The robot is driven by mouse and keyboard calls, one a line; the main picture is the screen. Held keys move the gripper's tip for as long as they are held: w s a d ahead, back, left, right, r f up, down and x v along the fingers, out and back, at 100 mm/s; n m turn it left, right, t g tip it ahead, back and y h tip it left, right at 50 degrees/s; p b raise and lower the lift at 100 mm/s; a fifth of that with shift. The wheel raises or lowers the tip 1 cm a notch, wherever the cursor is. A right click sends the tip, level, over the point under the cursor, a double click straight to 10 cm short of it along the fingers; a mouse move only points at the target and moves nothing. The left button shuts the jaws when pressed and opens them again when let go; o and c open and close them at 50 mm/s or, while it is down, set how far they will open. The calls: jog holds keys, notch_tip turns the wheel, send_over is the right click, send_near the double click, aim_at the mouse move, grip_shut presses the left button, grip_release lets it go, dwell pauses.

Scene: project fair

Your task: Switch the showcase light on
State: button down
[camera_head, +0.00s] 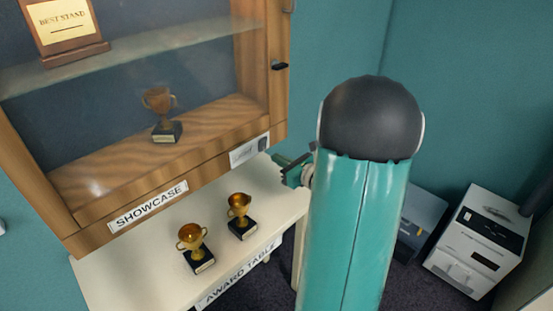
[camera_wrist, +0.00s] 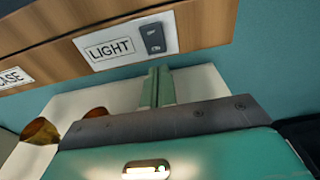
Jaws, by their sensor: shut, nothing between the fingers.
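The wooden showcase (camera_head: 213,170) hangs at the left behind glass, its inside dim. A pale plate (camera_head: 249,151) sits at the right end of its lower rail. In the wrist view the plate reads LIGHT (camera_wrist: 110,48) and carries a dark rocker switch (camera_wrist: 153,38). My gripper's teal fingers (camera_wrist: 157,88) are together and empty. They point toward the plate, below the switch in the picture, with no visible contact on it. In the head view my gripper (camera_head: 290,171) is partly hidden by my arm, just right of and below the plate.
The white award table (camera_head: 112,282) stands below the showcase with two gold trophies (camera_head: 193,240) (camera_head: 239,208) on it. Inside the showcase are a trophy (camera_head: 160,104) and a plaque (camera_head: 65,22). A white box-like machine (camera_head: 478,243) stands on the floor at right.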

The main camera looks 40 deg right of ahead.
jog(key=s+f, duration=0.1)
jog(key=s, duration=0.9)
jog(key=shift+f, duration=0.1)
jog(key=w+a+r+n+g+y, duration=0.15)
jog(key=a+n+g+y, duration=0.25)
jog(key=a+n, duration=0.6)
jog(key=w+a+r+n+g+y, duration=0.1)
jog(key=a+r+n+g+y, duration=0.4)
jog(key=a, duration=0.8)
jog(key=s+a+r+n+g+h, duration=0.1)
jog(key=s+a+n+h, duration=0.3)
jog(key=n, duration=0.6)
jog(key=s+a+r+n+g+h, duration=0.1)
jog(key=s+a+r+n+h, duration=0.2)
jog(key=n, duration=0.7)
jog(key=s+a+h, duration=0.1)
jog(key=a+h, duration=0.1)
jog(key=shift+s+a+r+n+h, duration=0.15)
jog(key=shift+a+n+h, duration=0.15)
